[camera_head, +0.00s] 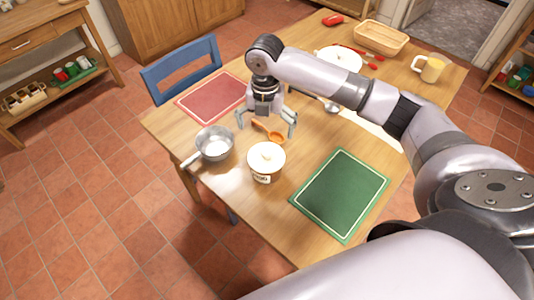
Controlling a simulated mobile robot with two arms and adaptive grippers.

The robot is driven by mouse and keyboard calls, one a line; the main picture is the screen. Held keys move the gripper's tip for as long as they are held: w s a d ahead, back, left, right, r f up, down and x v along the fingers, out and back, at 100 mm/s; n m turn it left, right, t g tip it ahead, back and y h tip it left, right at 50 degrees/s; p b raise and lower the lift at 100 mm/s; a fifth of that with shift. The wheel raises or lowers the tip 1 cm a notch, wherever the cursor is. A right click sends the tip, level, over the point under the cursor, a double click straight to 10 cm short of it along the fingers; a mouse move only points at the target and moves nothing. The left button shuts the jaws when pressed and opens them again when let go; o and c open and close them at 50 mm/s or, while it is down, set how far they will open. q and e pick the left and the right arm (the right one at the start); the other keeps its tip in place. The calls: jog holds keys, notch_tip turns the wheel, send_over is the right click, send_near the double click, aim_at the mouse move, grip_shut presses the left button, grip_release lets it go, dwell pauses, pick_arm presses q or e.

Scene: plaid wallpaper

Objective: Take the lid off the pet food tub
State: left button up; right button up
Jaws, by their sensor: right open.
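The pet food tub (263,177) stands upright on the wooden table, a white tub with dark lettering on its side. Its cream lid (267,156) sits on top, with a small knob in the middle. My right gripper (266,132) hangs above the table behind the tub, fingers pointing down and spread wide. It is open, and nothing shows held in it. A small orange-brown object (275,137) shows between and below its fingers; I cannot tell what it is. My left gripper is not in view.
A metal saucepan (215,146) stands left of the tub. A green placemat (342,193) lies to the right, a red placemat (212,96) at the back left. A blue chair (180,66) adjoins the table.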

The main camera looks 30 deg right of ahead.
send_over(266, 153)
jog(key=f, duration=0.5)
jog(key=shift+w+d+p, duration=0.25)
jog(key=shift+p, duration=0.15)
jog(key=shift+f, duration=0.55)
jog(key=shift+a+f+p, duration=0.1)
jog(key=shift+f+p, duration=0.2)
jog(key=f, duration=0.1)
jog(key=f+p, duration=0.1)
jog(key=f, duration=0.1)
jog(key=shift+s+a+f, duration=0.1)
jog(key=shift+s+f, duration=0.15)
jog(key=shift+f, duration=0.55)
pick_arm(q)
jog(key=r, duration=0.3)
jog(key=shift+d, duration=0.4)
pick_arm(e)
jog(key=shift+c, duration=0.6)
